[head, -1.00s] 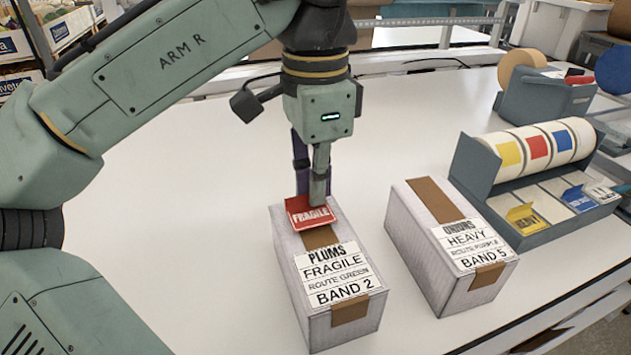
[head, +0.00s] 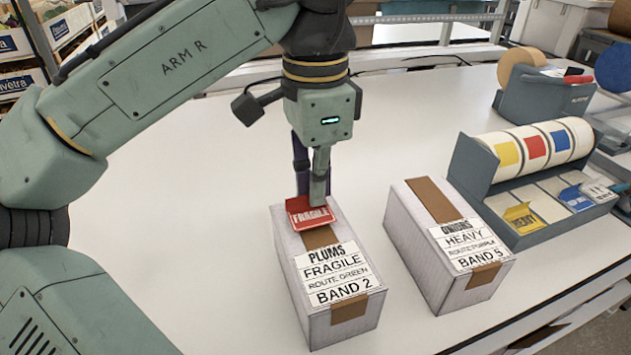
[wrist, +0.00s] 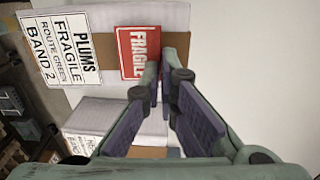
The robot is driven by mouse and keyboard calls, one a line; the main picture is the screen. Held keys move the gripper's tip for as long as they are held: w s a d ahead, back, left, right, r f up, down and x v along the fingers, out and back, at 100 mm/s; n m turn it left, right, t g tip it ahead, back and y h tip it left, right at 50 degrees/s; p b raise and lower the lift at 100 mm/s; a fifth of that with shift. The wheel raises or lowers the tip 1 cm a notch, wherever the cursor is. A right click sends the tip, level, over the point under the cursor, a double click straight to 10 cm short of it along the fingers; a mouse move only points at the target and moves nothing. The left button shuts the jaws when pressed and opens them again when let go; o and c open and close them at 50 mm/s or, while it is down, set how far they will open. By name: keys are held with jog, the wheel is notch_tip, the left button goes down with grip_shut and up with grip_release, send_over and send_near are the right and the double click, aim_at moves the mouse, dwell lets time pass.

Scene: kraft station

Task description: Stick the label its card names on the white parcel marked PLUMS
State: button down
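The white parcel marked PLUMS (head: 350,250) stands on the table; its printed card reads PLUMS, FRAGILE, ROUTE GREEN, BAND 2. The card (wrist: 60,48) also shows in the wrist view. A red label reading FRAGILE (head: 311,217) is at the far end of the parcel's top, over the brown tape. It also shows in the wrist view (wrist: 138,52). My gripper (head: 314,200) points down at that end, its fingertips close together on the label's edge. I cannot tell whether the label lies flat on the parcel or is slightly above it.
A second white parcel marked ONIONS (head: 450,240), with a HEAVY card, stands to the right, a gap apart. A tape dispenser (head: 545,100) stands farther back. The table left of the parcels is clear.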

jog(key=shift+f, duration=0.45)
dwell(0.5)
jog(key=c, duration=1.7)
grip_release()
notch_tip(320, 180, up, 2)
jog(key=p, duration=0.2)
jog(key=shift+r+p, duration=0.25)
jog(key=shift+p, duration=0.15)
jog(key=shift+r+p, duration=0.3)
jog(key=shift+r, duration=0.75)
